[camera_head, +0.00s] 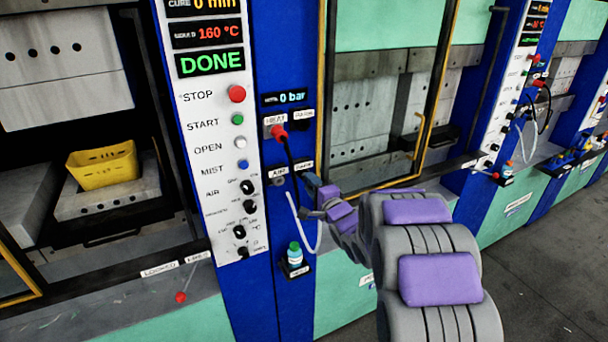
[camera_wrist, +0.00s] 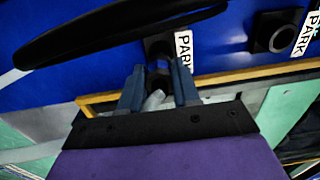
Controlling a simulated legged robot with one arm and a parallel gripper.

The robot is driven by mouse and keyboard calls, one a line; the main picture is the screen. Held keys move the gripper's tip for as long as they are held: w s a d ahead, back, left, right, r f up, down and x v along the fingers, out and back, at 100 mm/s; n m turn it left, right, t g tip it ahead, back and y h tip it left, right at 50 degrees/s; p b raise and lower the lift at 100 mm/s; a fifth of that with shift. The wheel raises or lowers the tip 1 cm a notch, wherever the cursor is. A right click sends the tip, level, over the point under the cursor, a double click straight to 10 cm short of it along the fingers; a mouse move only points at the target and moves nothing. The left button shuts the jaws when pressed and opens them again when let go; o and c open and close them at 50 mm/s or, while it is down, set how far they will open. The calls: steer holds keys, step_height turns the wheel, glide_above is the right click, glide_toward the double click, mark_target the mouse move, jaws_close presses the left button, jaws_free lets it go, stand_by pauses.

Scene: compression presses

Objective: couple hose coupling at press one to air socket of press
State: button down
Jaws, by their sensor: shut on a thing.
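My gripper (camera_head: 311,184) is at the blue column of the near press, just below the lower PARK label. In the wrist view its two blue-grey fingers (camera_wrist: 158,92) are shut on the hose coupling (camera_wrist: 154,100), a small grey piece mostly hidden between them. A dark holder (camera_wrist: 158,48) beside a PARK label is right behind the coupling; I cannot tell whether they touch. The white air hose (camera_head: 320,235) hangs in a loop below the gripper. The air socket (camera_head: 279,181) is a dark round fitting under the AIR label, left of my gripper.
A red plug (camera_head: 278,132) sits at the HEAT label, and its black cable (camera_head: 289,160) hangs close to my gripper, crossing the wrist view (camera_wrist: 110,35). An empty dark park socket (camera_wrist: 272,36) is nearby.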

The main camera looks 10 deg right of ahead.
steer(key=shift+p+v, duration=0.65)
steer(key=shift+v, duration=0.35)
stand_by(0.4)
steer(key=p+v, duration=0.1)
steer(key=v, duration=0.3)
steer(key=shift+p, duration=0.3)
steer(key=shift+d, duration=0.15)
